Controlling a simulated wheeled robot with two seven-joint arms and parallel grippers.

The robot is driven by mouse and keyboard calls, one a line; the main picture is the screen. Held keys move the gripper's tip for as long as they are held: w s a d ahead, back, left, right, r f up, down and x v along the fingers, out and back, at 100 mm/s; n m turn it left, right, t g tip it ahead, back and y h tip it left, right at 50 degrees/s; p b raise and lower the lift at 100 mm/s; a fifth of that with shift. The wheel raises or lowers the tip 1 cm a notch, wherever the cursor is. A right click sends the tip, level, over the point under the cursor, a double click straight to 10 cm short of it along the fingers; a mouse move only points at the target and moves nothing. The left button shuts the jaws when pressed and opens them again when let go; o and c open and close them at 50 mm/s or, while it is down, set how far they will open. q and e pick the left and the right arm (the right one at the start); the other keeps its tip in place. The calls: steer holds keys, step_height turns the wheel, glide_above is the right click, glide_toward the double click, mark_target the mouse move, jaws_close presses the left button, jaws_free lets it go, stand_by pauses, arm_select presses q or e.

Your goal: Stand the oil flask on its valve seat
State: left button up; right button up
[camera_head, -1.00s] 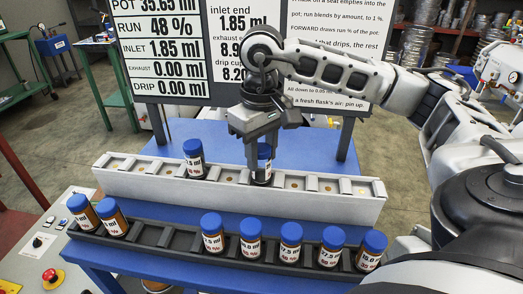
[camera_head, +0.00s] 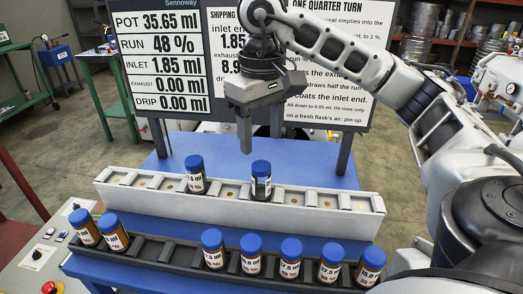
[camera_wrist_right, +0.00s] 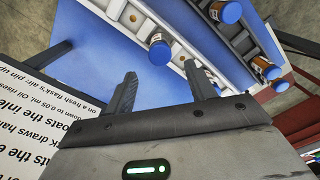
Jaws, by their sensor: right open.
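The white rail (camera_head: 330,216) holds a row of seats, some with tan discs. Two blue-capped oil flasks stand upright in it: one left of the middle (camera_head: 195,177) and one near the middle (camera_head: 261,183). My right gripper (camera_head: 260,142) is open and empty above and behind the middle flask, clear of its cap. In the right wrist view its fingers (camera_wrist_right: 161,72) are spread with nothing between them, and a blue-capped flask (camera_wrist_right: 160,48) shows beyond them. My left gripper is not in view.
A black rack (camera_head: 170,251) in front holds two flasks at its left end (camera_head: 98,232) and several at its right (camera_head: 290,258), with empty slots between. A readout board (camera_head: 160,62) and sign (camera_head: 330,80) stand behind. A red button (camera_head: 49,288) is lower left.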

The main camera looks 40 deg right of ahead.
steer(key=shift+r+p, duration=0.8)
steer(key=shift+r, duration=1.15)
